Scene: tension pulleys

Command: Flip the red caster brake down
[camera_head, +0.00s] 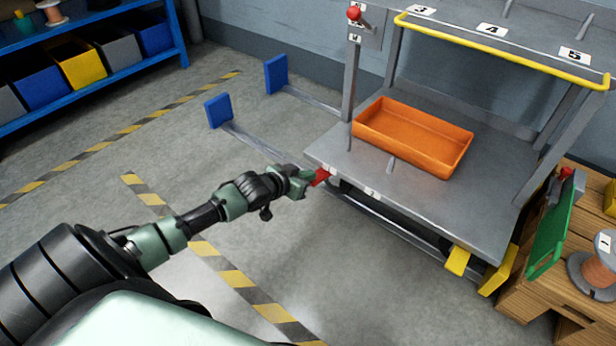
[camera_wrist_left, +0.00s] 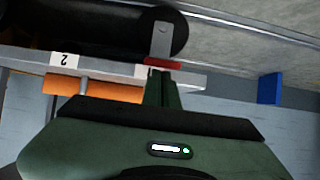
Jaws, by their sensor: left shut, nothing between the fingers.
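The red caster brake (camera_head: 321,177) shows as a small red piece at the front left corner of the grey cart (camera_head: 335,150). In the left wrist view the red brake (camera_wrist_left: 162,64) is a short bar beside a dark wheel (camera_wrist_left: 120,28) and a grey bracket (camera_wrist_left: 163,40). My left gripper (camera_head: 310,175) is shut and empty, with its fingertips right at the brake. In the left wrist view its green fingers (camera_wrist_left: 160,88) end at the red bar; I cannot tell whether they touch it. The brake's tilt is not clear. My right gripper is not in view.
An orange tray (camera_head: 375,135) sits on the cart's lower deck. Yellow blocks (camera_head: 457,261) stand at the cart's right end. Blue end plates (camera_head: 218,110) on floor rails stand behind my arm. Floor left of the cart is open.

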